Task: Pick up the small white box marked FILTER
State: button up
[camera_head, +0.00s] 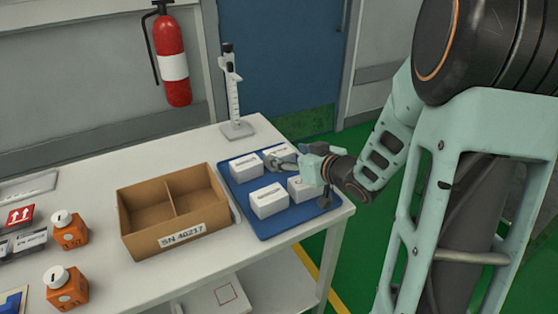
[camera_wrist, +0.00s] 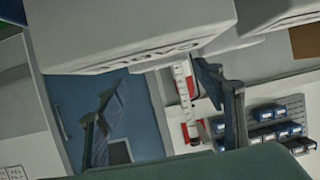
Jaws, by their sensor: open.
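Several small white boxes stand on a blue tray (camera_head: 292,219) at the right end of the table: a back left box (camera_head: 247,167), a back right box (camera_head: 277,154), a front left box (camera_head: 269,200) and a front right box (camera_head: 298,189). Their print is too small to read, so I cannot tell which is marked FILTER. My gripper (camera_head: 284,161) is open, low over the tray's back right, partly covering the right-hand boxes. In the wrist view, a white box (camera_wrist: 130,30) fills the top, close beyond the open fingers; its dark lettering is unclear. I cannot tell contact.
A fire extinguisher (camera_head: 171,60) hangs on the wall.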

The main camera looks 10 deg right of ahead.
aim_at(279, 151)
jog(key=x, duration=0.3)
jog(key=shift+w+a+f+b, duration=0.1)
jog(key=shift+w+b, duration=0.15)
jog(key=shift+b, duration=0.1)
jog(key=shift+c, duration=0.2)
jog(key=c, duration=0.8)
